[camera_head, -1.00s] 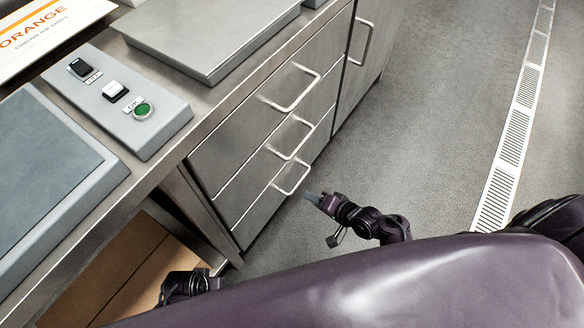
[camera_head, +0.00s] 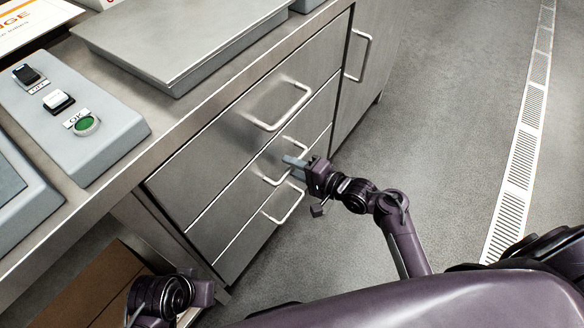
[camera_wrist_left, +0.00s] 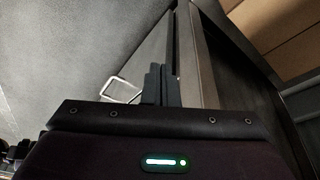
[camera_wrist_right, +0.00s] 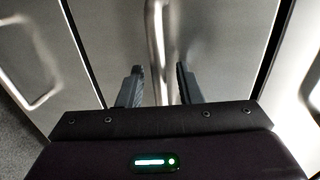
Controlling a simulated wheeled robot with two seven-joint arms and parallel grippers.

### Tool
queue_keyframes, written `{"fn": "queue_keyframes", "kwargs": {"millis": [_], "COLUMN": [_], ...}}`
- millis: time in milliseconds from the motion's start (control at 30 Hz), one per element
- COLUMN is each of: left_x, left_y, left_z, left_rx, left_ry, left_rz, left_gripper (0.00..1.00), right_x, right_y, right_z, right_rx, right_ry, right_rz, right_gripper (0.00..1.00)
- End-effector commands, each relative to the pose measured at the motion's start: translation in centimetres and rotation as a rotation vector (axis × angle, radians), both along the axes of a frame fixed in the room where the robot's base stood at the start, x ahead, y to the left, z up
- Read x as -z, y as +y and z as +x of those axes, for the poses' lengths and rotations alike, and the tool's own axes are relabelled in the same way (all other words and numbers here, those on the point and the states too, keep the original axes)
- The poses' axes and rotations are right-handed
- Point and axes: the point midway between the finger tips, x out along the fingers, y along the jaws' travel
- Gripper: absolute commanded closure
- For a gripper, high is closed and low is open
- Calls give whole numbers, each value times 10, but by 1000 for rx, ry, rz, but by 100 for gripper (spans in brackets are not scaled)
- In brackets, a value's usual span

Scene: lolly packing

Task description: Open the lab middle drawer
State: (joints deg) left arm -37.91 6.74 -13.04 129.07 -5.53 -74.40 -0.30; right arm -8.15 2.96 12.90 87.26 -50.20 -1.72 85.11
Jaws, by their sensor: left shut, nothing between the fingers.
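The middle drawer (camera_head: 225,217) is a closed grey metal front in the cabinet, between the top and bottom drawers. Its handle (camera_head: 273,182) is a metal bar, partly hidden by my right gripper (camera_head: 295,168). In the right wrist view, my right gripper (camera_wrist_right: 158,85) is open, with the handle bar (camera_wrist_right: 157,45) running between its two fingers. The fingers look apart from the bar. My left gripper (camera_wrist_left: 161,85) is shut and empty in the left wrist view, low beside the cabinet; in the head view its fingertips are not clear.
The top drawer handle (camera_head: 282,106) and bottom drawer handle (camera_head: 285,207) stick out above and below. A control panel with a green button (camera_head: 87,124) and a grey plate (camera_head: 180,40) lie on the worktop. The floor (camera_head: 450,120) to the right is clear.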

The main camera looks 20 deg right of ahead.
Motion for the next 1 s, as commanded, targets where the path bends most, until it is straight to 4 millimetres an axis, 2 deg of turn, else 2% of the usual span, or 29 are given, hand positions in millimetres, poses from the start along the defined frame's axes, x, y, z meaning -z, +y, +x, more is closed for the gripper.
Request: {"fn": "queue_keyframes", "kwargs": {"millis": [333,567,1000], "left_x": [0,0,-3], "left_y": [-2,-2,-1], "left_z": [0,0,-1], "left_rx": [3,3,1], "left_ry": [-8,-8,0], "left_rz": [-5,-5,-2], "left_gripper": [100,100,100], "right_x": [1,2,1], "right_y": [3,3,0], "right_z": [4,4,0], "right_rx": [1,1,1], "right_ry": [1,1,2], "right_rz": [-1,-1,-2], "right_gripper": [69,99,100]}}
